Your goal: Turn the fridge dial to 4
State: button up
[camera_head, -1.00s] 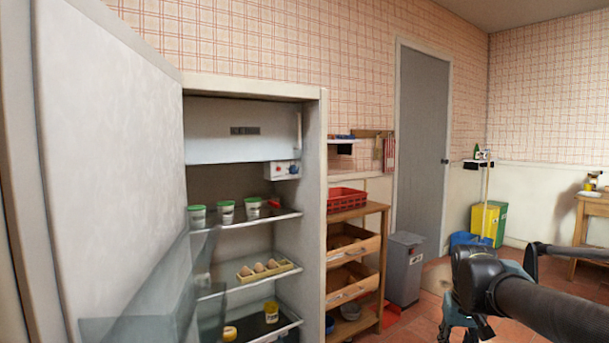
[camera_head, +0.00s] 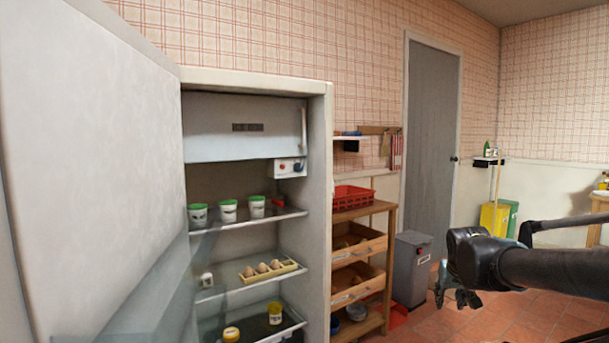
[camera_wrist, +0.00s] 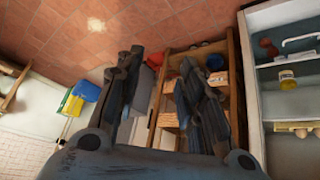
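The fridge (camera_head: 318,200) stands open at the left, its white door (camera_head: 95,150) swung toward the left of the head view. A small white control box with the dial (camera_head: 298,167) sits under the freezer compartment; the dial is too small to read. My gripper (camera_head: 452,285) is at the lower right of the head view, well apart from the fridge. In the wrist view my gripper (camera_wrist: 165,100) points down with its two fingers spread and nothing between them. The fridge's edge and shelves (camera_wrist: 290,60) show at the right of the wrist view.
Green-lidded tubs (camera_head: 228,211), an egg tray (camera_head: 268,271) and yellow-lidded jars stand on the fridge shelves. A wooden shelf unit (camera_head: 388,225) with a red basket (camera_head: 350,197) stands right of the fridge. A grey bin (camera_head: 411,268) stands beside it. Tiled floor is clear at the right.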

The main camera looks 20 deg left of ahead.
jog(key=w+a+r+n+t+y, duration=0.1)
jog(key=w+a+r+t, duration=0.25)
jog(key=w, duration=0.35)
jog(key=w+a+r+t+y, duration=0.1)
jog(key=w+a+r+t, duration=0.1)
jog(key=w+a+r, duration=0.4)
jog(key=n+t+y, duration=0.3)
jog(key=n+y, duration=0.6)
jog(key=y, duration=0.6)
send_near(301, 168)
jog(key=x, duration=0.8)
jog(key=shift+a, duration=0.1)
jog(key=shift+f, duration=0.1)
jog(key=shift+m, duration=0.3)
jog(key=c, duration=0.8)
